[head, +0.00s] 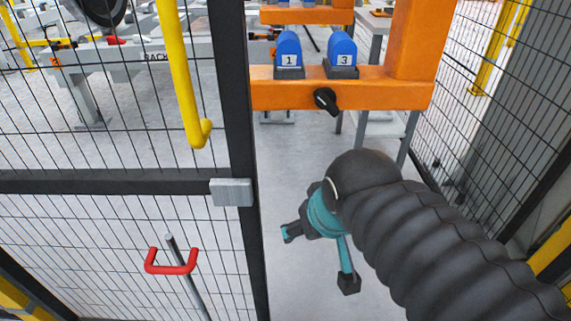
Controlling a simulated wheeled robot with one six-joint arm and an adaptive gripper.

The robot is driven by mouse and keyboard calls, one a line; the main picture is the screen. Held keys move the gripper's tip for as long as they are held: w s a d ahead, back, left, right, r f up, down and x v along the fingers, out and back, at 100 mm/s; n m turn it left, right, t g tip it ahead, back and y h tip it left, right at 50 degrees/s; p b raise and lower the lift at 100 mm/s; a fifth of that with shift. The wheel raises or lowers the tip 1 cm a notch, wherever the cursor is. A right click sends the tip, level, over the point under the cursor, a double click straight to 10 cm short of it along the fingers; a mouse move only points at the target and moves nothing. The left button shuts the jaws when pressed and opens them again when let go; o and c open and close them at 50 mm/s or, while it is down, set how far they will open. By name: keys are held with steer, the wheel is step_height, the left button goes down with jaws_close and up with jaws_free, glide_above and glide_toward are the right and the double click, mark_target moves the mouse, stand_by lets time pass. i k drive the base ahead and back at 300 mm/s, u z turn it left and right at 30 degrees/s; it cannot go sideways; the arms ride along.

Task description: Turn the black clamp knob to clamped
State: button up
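The black clamp knob (325,100) sits on the front face of the orange beam (385,97), below the blue blocks numbered 1 (289,47) and 3 (341,47). Its handle is tilted, running from upper left to lower right. I cannot tell from this whether it is clamped. My gripper (319,258), with teal fingers, is lower in the picture, well apart from the knob. Its fingers are spread wide with nothing visible between them. The dark ribbed sleeve of my arm comes in from the lower right.
A mesh gate with a dark post (238,120) and a latch block (232,192) stands on the left. A yellow handle (182,75) and a red handle (172,267) are on that side. Mesh fencing (500,100) bounds the right. Grey floor (295,165) shows clear between them.

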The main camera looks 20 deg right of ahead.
mark_target(325, 98)
steer(key=u, duration=1.1)
steer(key=k, duration=0.8)
steer(key=z, duration=1.55)
